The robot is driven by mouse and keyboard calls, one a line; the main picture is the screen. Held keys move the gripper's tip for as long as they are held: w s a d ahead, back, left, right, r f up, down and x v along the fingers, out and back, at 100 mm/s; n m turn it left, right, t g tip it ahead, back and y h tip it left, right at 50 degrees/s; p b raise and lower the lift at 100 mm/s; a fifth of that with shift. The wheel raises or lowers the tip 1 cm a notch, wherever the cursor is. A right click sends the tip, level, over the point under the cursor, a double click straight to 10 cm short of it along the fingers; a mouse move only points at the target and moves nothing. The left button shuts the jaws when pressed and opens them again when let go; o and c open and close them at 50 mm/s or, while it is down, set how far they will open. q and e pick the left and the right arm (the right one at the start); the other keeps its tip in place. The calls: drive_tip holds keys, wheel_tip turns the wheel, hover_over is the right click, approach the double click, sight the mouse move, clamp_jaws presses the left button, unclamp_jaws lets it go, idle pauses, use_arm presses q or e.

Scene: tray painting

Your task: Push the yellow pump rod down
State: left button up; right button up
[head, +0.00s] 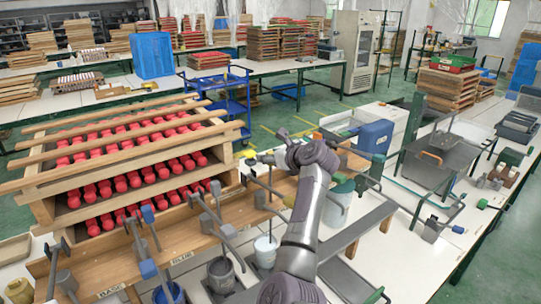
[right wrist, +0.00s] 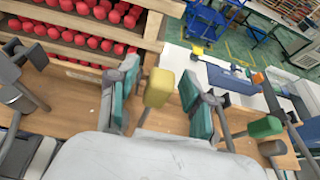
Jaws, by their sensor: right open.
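The yellow pump rod's handle (head: 249,154) shows small at my right gripper in the head view. In the right wrist view the yellow handle (right wrist: 158,87) stands upright on a thin rod, between the two teal finger pads. My right gripper (head: 264,159) is open around or just behind the handle. In the right wrist view its pads stand apart, with a gap on each side of the handle. The rod's lower part is hidden by my gripper body in the right wrist view. My left gripper is not in view.
Other pump rods stand along the wooden bench, one with a blue handle (head: 148,268). A green handle (right wrist: 265,127) is close on the right. A wooden rack (head: 60,170) with red rollers is behind left. A white bucket (head: 265,252) and a dark bucket (head: 221,275) stand in front.

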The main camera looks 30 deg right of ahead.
sight(270, 166)
clamp_jaws()
drive_tip(key=shift+s+f, duration=0.1)
drive_tip(key=shift+f, duration=1.75)
unclamp_jaws()
